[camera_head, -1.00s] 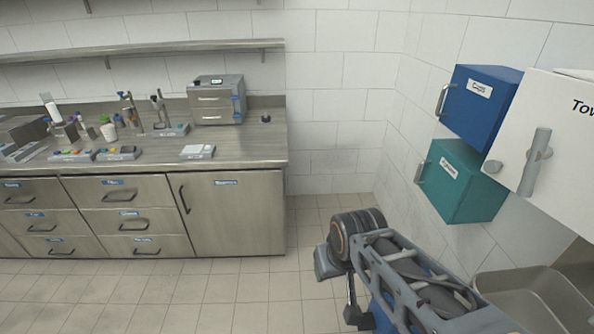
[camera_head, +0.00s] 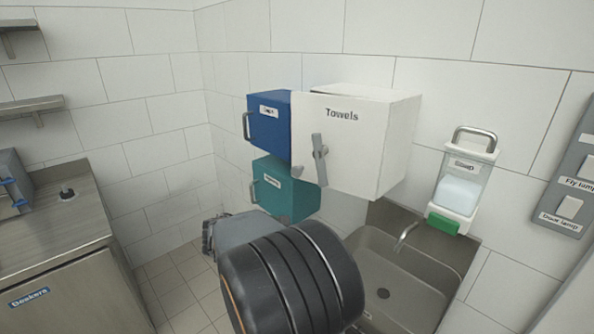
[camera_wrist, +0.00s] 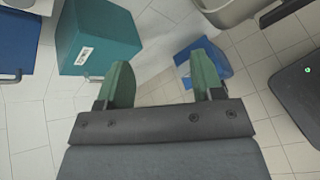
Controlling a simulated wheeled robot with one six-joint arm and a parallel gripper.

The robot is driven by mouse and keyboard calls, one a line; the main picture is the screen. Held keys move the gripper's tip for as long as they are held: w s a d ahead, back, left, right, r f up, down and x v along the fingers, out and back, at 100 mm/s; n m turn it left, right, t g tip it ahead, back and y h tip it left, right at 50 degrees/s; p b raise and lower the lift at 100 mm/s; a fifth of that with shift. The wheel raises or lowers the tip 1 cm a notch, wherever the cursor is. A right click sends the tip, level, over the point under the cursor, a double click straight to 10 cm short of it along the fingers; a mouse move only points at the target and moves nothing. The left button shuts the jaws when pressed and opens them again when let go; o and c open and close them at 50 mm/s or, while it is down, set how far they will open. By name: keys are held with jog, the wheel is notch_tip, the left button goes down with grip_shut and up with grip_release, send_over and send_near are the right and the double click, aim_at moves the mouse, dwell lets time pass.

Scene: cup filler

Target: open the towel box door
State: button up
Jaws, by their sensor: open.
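The white towel box (camera_head: 372,135) hangs on the wall above the sink, with "Towels" written on its front. Its front door looks shut, and a grey upright handle (camera_head: 320,158) sits on the door's left part. In the head view my arm fills the lower middle, in front of and below the boxes, and my gripper's fingers cannot be made out there. In the wrist view my gripper (camera_wrist: 162,85) is open, its two green fingers apart with nothing between them. The towel box cannot be made out in the wrist view.
A blue box (camera_head: 268,122) and a teal box (camera_head: 284,188) with handles hang left of the towel box; the teal one also shows in the wrist view (camera_wrist: 98,38). Below are a sink (camera_head: 362,240) and tap. A soap dispenser (camera_head: 460,185) and switch panel (camera_head: 572,180) are right.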

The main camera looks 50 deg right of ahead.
jog(key=w+d+r+n+t+h, duration=0.1)
jog(key=w+d+r+n+h, duration=0.2)
jog(key=r+n, duration=0.2)
jog(key=n+t+h, duration=0.2)
jog(key=n+h, duration=0.1)
jog(key=n, duration=0.1)
send_near(295, 172)
jog(key=shift+n, duration=0.3)
jog(key=d, duration=0.3)
jog(key=d+p, duration=0.1)
jog(key=d, duration=0.3)
jog(key=w+d+p, duration=0.1)
jog(key=d, duration=0.3)
jog(key=shift+d, duration=0.1)
jog(key=shift+c, duration=0.2)
grip_shut()
